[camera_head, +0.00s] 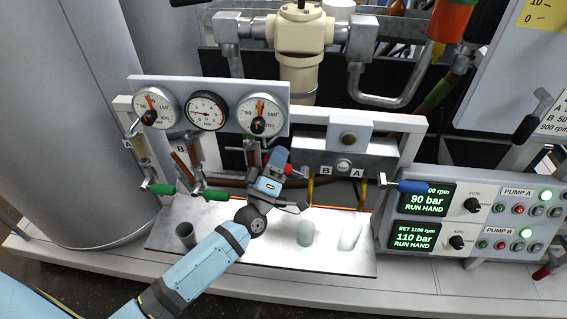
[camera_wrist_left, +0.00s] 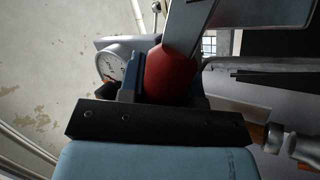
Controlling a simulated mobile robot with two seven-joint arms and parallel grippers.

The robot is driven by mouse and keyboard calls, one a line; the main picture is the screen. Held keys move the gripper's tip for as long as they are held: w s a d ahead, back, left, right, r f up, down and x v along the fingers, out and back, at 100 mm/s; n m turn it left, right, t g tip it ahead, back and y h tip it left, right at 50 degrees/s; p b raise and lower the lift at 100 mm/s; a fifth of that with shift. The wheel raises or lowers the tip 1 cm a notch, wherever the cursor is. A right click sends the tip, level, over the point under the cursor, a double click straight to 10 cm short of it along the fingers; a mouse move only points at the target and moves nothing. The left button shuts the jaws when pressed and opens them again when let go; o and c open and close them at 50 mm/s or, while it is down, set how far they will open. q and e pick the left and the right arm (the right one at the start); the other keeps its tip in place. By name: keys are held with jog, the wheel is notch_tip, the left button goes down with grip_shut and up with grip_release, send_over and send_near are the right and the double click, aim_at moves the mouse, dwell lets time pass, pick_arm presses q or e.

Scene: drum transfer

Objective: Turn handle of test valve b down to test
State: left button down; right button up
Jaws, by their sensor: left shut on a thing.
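My left gripper (camera_head: 283,169) is at the middle of the panel, below the right-hand gauge and just left of the valve block. It is shut on a red handle (camera_head: 288,169). In the left wrist view the red handle (camera_wrist_left: 170,74) sits at the dark jaws (camera_wrist_left: 150,95), with a flat grey lever (camera_wrist_left: 197,25) running up from it. A plate marked B (camera_head: 325,170) is just right of the handle, beside one marked A (camera_head: 356,171). My gripper and arm hide the area below the handle. My right gripper is not in view.
Two green-handled levers (camera_head: 163,189) (camera_head: 216,194) stand left of my arm. A blue-handled lever (camera_head: 413,187) is at the right, before the pump control panel (camera_head: 480,215). Round gauges (camera_head: 207,111) are above.

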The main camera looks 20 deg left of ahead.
pick_arm(q)
jog(key=f+n+y+b, duration=0.1)
jog(key=n+y, duration=0.1)
jog(key=n, duration=0.1)
jog(key=a+f+n+y+b, duration=0.1)
jog(key=n+y+b, duration=0.1)
jog(key=n+y, duration=0.1)
jog(key=f+n+y+b, duration=0.2)
jog(key=n, duration=0.2)
jog(key=shift+s+a+y, duration=0.15)
jog(key=shift+s+y, duration=0.1)
jog(key=shift+y, duration=0.05)
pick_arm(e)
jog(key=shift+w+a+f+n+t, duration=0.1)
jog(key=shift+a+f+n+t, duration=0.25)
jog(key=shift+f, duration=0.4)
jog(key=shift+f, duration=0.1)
pick_arm(q)
jog(key=c, duration=0.8)
grip_release()
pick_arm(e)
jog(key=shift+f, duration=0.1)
pick_arm(q)
jog(key=shift+r, duration=0.1)
